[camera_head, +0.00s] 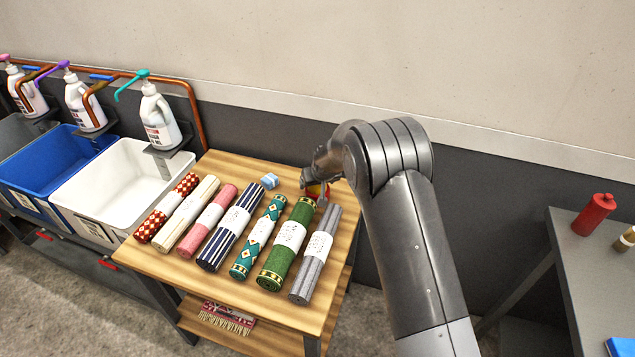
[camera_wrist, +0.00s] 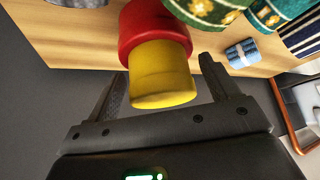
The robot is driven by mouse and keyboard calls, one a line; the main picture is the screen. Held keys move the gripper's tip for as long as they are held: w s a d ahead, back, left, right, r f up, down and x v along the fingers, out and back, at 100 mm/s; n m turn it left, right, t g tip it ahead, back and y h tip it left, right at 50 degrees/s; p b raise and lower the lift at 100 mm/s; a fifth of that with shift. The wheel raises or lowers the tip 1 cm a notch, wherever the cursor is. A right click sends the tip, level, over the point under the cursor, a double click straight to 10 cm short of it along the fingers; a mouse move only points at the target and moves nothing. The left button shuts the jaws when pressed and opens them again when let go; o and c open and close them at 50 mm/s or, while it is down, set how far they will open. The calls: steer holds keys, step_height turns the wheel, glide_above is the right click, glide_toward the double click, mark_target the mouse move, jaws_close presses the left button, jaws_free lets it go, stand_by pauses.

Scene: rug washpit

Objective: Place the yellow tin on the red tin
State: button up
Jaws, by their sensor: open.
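The yellow tin (camera_wrist: 163,78) shows in the wrist view between my two fingers, with its flat end facing my gripper. The red tin (camera_wrist: 150,26) is wider and lies directly behind it, on the wooden table. The yellow tin appears to rest on the red tin, in line with it and a little off its middle. My gripper (camera_wrist: 163,70) is open, with a gap between each finger and the yellow tin. In the head view my gripper (camera_head: 313,181) is at the table's back right, and the tins are mostly hidden by it and the rolled rugs.
Several rolled rugs (camera_head: 236,238) lie side by side on the table (camera_head: 168,268). A small blue bundle (camera_head: 269,181) lies behind them, left of my gripper. White (camera_head: 118,190) and blue tubs stand left. A red bottle (camera_head: 594,215) stands on a grey table right.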

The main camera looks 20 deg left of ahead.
steer(key=shift+s+r, duration=0.1)
steer(key=shift+r, duration=0.35)
steer(key=v, duration=1.1)
steer(key=shift+s+d+r, duration=0.1)
steer(key=shift+d+r, duration=0.1)
steer(key=s+d+r+m, duration=0.1)
steer(key=s+d+r, duration=0.3)
steer(key=d+r, duration=0.3)
steer(key=s+d+r+m+h, duration=0.1)
steer(key=s+d+r, duration=0.35)
steer(key=d, duration=0.35)
steer(key=s+d+r+m, duration=0.1)
steer(key=s+d+r, duration=0.3)
steer(key=d+r, duration=0.35)
steer(key=s+d+m+h, duration=0.1)
steer(key=s+d+m, duration=0.1)
steer(key=s+d, duration=0.5)
steer(key=s+d+m+h, duration=0.1)
steer(key=s+d, duration=0.6)
steer(key=s, duration=0.8)
steer(key=shift+s+d+r+m+h, duration=0.15)
steer(key=shift+s+d+m+h, duration=0.15)
steer(key=shift+d+m, duration=0.1)
